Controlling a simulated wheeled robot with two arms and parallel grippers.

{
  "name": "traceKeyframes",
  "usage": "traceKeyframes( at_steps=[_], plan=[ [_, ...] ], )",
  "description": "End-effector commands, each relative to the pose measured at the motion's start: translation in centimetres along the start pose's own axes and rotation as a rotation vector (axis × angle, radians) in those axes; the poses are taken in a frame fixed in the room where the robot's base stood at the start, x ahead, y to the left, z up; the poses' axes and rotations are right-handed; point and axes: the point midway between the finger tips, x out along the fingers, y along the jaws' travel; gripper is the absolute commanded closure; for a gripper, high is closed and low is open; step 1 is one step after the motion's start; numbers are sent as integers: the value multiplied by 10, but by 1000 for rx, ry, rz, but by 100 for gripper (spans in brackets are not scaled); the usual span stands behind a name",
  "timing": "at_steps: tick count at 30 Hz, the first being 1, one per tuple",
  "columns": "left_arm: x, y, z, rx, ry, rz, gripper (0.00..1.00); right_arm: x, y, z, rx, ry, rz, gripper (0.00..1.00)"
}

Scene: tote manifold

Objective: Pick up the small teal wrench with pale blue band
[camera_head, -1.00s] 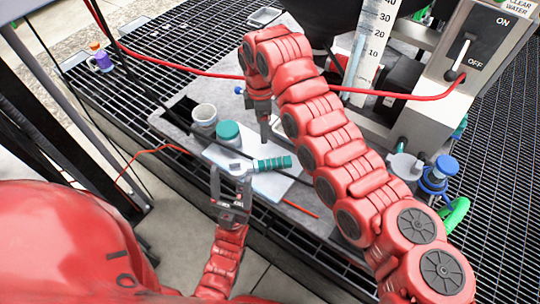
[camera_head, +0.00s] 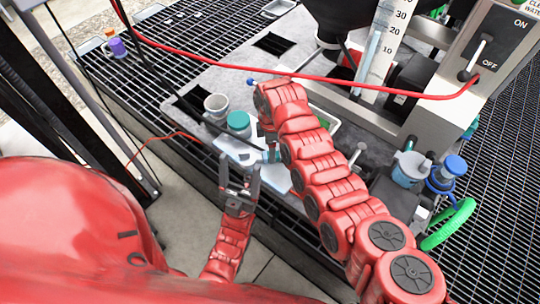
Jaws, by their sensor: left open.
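A pale blue band cannot be made out clearly. My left gripper (camera_head: 239,170) is open, just in front of the silver head, its fingertips pointing away toward it. I cannot tell whether they touch the wrench. My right gripper (camera_head: 269,142) points down over the teal handle; its jaws are seen edge-on and their opening is unclear.
A red hose (camera_head: 300,75) crosses behind my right arm. A metal ON/OFF box (camera_head: 495,50) and a blue-capped fitting (camera_head: 453,167) stand at the right.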

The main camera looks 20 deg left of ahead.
Motion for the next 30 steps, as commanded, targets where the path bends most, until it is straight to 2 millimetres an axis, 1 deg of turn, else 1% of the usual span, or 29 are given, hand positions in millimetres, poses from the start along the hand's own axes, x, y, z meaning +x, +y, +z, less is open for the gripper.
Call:
traceKeyframes(
  at_steps=[2, 3, 6, 9, 14, 15, 17, 18, 20, 21, 23, 24, 27, 30],
  plan=[
    [4, 0, -1, 0, 0, 0, 31, 9, -1, -3, -2, -1, -3, 25],
    [2, 0, 0, 0, 0, 0, 31, 16, -1, -2, -1, -1, -2, 25],
    [1, 0, 0, 0, 0, 0, 31, 26, -1, -3, -1, -1, -2, 25],
    [1, 0, 0, 0, 0, 0, 31, 31, 0, -2, 0, 0, 1, 25],
    [1, 0, 0, 0, 0, 0, 31, 31, 0, -2, 0, 1, 2, 25],
    [1, 0, 0, 0, 0, 0, 31, 31, 0, -2, 0, 1, 2, 29],
    [1, 0, 0, 0, 0, 0, 31, 31, 0, -2, 0, 1, 2, 39],
    [1, 0, 0, 0, 0, 0, 31, 31, 0, -2, 0, 1, 1, 47],
    [1, 0, 0, 0, 0, 0, 31, 31, 0, -2, 0, 1, 1, 57],
    [1, 0, 0, 0, 0, 0, 31, 30, 0, -2, 1, 1, 2, 65],
    [1, 0, 0, 0, 0, 0, 31, 30, 0, -2, 0, 1, 1, 75],
    [1, 0, 0, 0, 0, 0, 31, 30, 0, -2, 1, 1, 1, 83],
    [1, 0, 0, 0, 0, 0, 31, 30, 0, -2, 1, 1, 2, 100],
    [1, 0, 0, 0, 0, 0, 31, 30, 0, -2, 1, 1, 1, 100]
  ],
)
